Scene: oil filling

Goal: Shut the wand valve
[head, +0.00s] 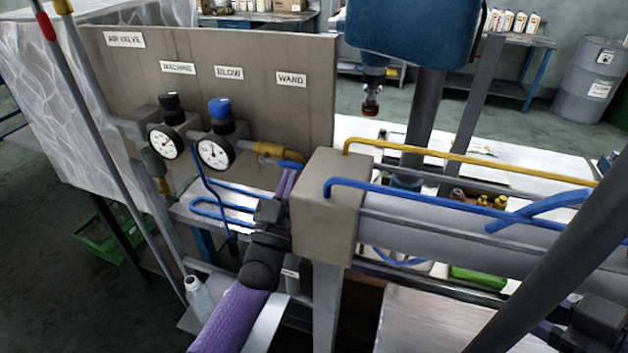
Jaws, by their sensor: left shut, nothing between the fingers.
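The WAND label (291,78) is on the upright beige panel. Low on the panel, a brass valve fitting (270,149) with a blue lever-like part (292,162) sits right of the gauges. I take this to be the wand valve, and its right end is partly hidden by a beige block. My left arm rises from the bottom. My left gripper (289,178) is shut and empty, just below the blue part and beside the block. I cannot tell whether it touches. Part of my right arm shows at the lower right, but its jaws are unclear.
The beige block (325,205) stands close to the right of my left gripper. Two dial gauges (214,152) and a blue hose (205,210) lie left. Blue and yellow pipes (460,155) run right. A white bottle (198,297) stands lower left.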

